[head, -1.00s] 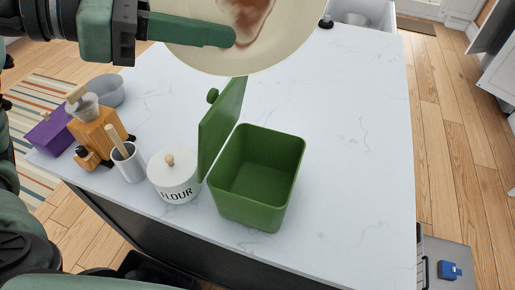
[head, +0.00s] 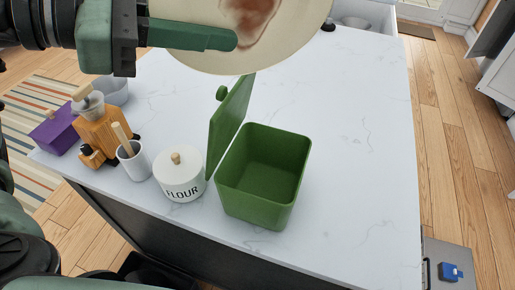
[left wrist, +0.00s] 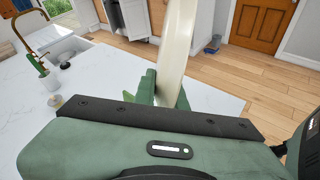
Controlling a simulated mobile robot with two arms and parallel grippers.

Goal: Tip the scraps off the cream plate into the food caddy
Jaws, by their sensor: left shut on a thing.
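The cream plate (head: 290,40) is at the top of the head view, cut off by the frame edge, with a reddish-brown smear or scraps (head: 258,22) on its face. My left gripper (head: 232,40) is shut on the plate's rim. The left wrist view shows the plate edge-on (left wrist: 178,50) between the green fingers (left wrist: 162,92). The green food caddy (head: 262,180) stands on the counter with its lid (head: 229,120) swung up on its left side. Its visible inside looks empty. The plate is held above and beyond the caddy. My right gripper is not in view.
A white flour jar (head: 180,174) stands just left of the caddy. The counter (head: 360,150) right of the caddy is clear.

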